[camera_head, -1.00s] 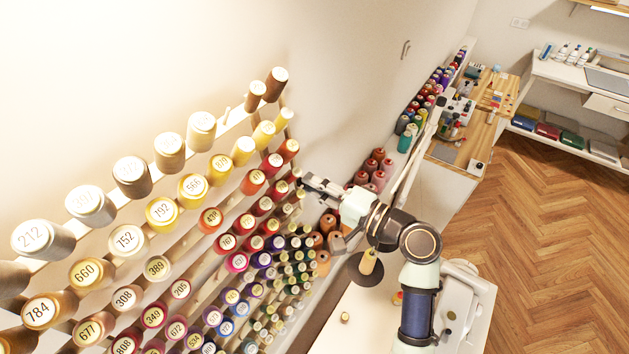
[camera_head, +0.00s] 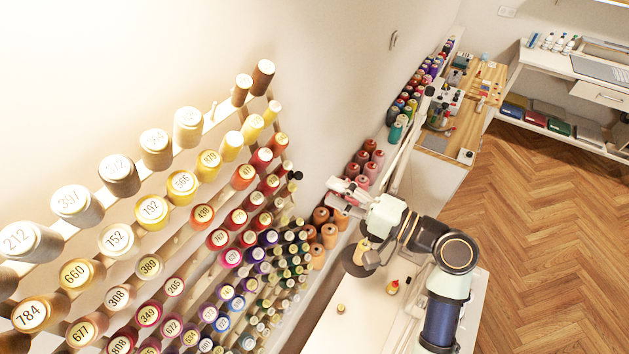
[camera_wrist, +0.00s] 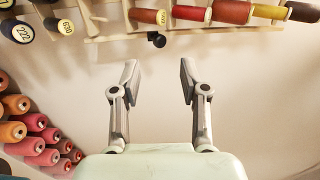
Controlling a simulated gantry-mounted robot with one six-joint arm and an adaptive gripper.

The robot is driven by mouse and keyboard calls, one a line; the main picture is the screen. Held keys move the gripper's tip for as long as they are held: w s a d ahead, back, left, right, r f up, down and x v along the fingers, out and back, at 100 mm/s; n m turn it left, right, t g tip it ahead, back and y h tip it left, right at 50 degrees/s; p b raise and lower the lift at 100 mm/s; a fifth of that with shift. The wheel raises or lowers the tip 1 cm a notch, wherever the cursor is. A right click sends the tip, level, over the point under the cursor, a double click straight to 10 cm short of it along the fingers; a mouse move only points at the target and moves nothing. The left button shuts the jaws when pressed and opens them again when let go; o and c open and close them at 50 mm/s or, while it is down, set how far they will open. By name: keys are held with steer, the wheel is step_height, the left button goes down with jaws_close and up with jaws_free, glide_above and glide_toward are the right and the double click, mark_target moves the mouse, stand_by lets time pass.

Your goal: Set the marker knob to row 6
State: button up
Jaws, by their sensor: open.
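The marker knob appears as a small black knob (camera_head: 297,175) at the right edge of the thread rack in the head view. It also shows in the wrist view (camera_wrist: 158,40), at the top, beyond my fingertips and just under a row of spools. I cannot read which row it marks. My gripper (camera_head: 338,190) is to the right of the knob, apart from it. In the wrist view my gripper (camera_wrist: 158,75) is open, its two fingers spread wide with nothing between them. The knob lies roughly in line with the gap between the fingers.
The rack's numbered spools (camera_head: 152,211) fill the left of the head view. Pink and orange cones (camera_head: 363,160) stand close behind my gripper. A white table (camera_head: 365,300) with a yellow spool lies below. Bare wall is between the rack and the cones.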

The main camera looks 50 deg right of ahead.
steer(key=s, duration=0.4)
steer(key=shift+s+d, duration=0.25)
steer(key=shift+d, duration=0.1)
steer(key=p, duration=0.5)
glide_toward(301, 177)
steer(key=w, duration=0.5)
steer(key=w+a, duration=0.1)
steer(key=w, duration=0.3)
steer(key=shift+w+a+p, duration=0.2)
steer(key=shift+a+p, duration=0.05)
steer(key=shift+p, duration=0.05)
jaws_close()
